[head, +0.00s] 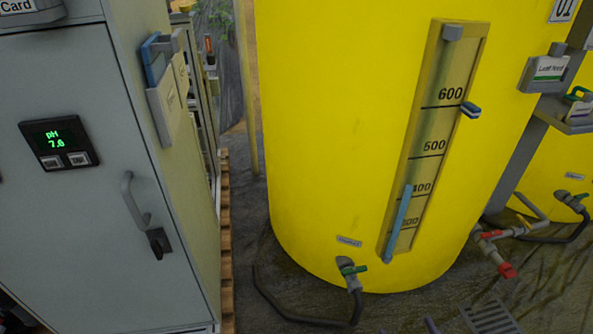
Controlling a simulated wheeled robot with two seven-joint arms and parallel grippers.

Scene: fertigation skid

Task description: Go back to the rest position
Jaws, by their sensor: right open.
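Only the tips of my right gripper (408,329) show, at the bottom edge of the head view, in front of the floor below the yellow tank. Its fingers are apart, and I see nothing between them. The rest of this gripper and its arm are cut off by the frame. My left gripper is not in view.
A grey cabinet (70,230) with a pH display (59,143) and a door handle (133,200) stands at left. A large yellow tank (330,130) with a level gauge (436,140) fills the middle. A hose (300,318) and a floor grate (490,316) lie below it.

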